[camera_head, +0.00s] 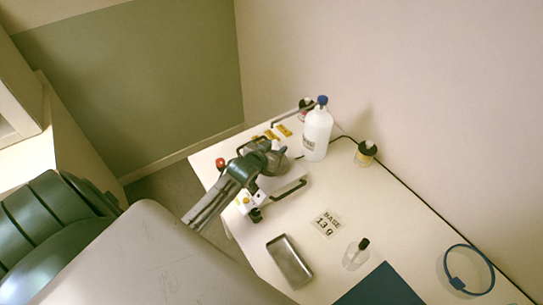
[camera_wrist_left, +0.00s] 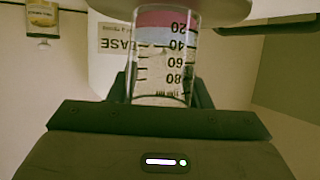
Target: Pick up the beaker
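The beaker (camera_wrist_left: 163,62) is a clear cylinder with black volume marks and pink and blue bands at one end. In the left wrist view it stands between the dark fingers of my left gripper (camera_wrist_left: 163,88), with no clear gap on either side. Its banded end meets a pale round surface (camera_wrist_left: 225,12). In the head view my left gripper (camera_head: 274,158) is over the back left of the table, and I cannot make out the beaker there. My right gripper is not in view.
A white bottle with a blue cap (camera_head: 317,132) stands just beyond my left gripper. A dark-lidded jar (camera_head: 366,153) is by the wall. A metal tray (camera_head: 289,261), a small dropper bottle (camera_head: 356,254), a blue mat (camera_head: 382,288) and a blue ring (camera_head: 470,268) lie nearer.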

